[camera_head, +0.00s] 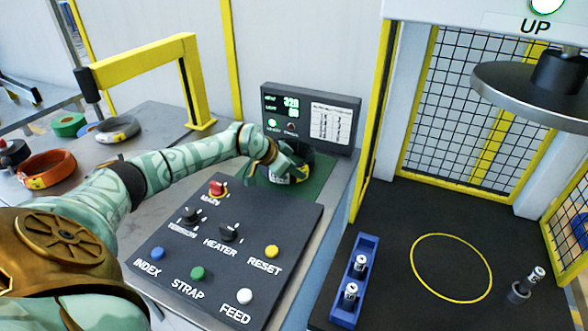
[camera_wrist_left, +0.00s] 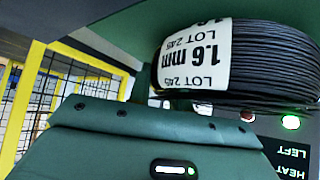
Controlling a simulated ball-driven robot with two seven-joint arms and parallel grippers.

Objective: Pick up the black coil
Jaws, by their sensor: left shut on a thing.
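The black coil (camera_head: 303,166) is at the green mat (camera_head: 312,182) in front of the display in the head view. My left gripper (camera_head: 280,166) reaches over it from the left and is shut on it, partly hiding it. In the left wrist view the black coil (camera_wrist_left: 270,65) fills the upper right, with a white label reading 1.6 mm and LOT 245. I cannot tell whether the coil touches the mat or is just above it. My right gripper is not in view.
A display (camera_head: 311,116) stands right behind the coil. A control panel (camera_head: 225,250) with buttons and knobs lies in front. Orange (camera_head: 47,170), grey (camera_head: 117,130) and green (camera_head: 69,124) coils lie left, near a yellow frame (camera_head: 192,80). A black deck (camera_head: 400,290) with a yellow ring is right.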

